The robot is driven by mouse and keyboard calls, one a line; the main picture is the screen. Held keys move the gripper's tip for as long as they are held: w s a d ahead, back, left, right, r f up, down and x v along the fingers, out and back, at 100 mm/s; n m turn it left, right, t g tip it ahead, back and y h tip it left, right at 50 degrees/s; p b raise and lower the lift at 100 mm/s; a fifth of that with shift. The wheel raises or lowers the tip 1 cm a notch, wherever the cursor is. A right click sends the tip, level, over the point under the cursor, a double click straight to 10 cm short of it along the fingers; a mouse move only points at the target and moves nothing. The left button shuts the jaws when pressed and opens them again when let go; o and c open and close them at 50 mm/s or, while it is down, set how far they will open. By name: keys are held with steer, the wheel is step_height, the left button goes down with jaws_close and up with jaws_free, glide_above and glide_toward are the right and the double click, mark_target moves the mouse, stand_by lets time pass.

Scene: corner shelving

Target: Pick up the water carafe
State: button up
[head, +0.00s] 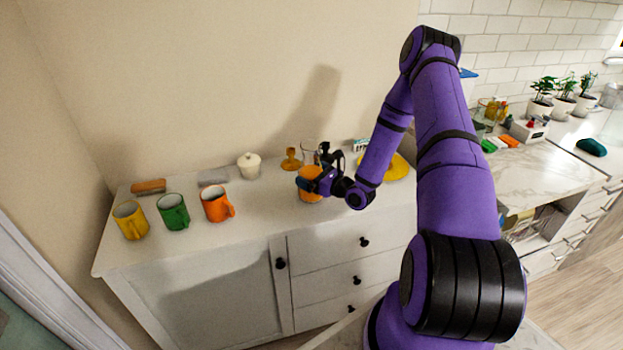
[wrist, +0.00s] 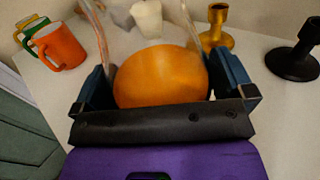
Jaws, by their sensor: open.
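My gripper (head: 312,181) is open, with one finger on each side of the orange body in the wrist view (wrist: 165,82). Contact cannot be told.
Yellow (head: 130,220), green (head: 173,212) and orange (head: 217,205) mugs stand at left. A yellow plate (head: 398,168) lies further right.

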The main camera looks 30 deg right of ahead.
steer(key=c, duration=1.7)
steer(key=shift+r, duration=0.15)
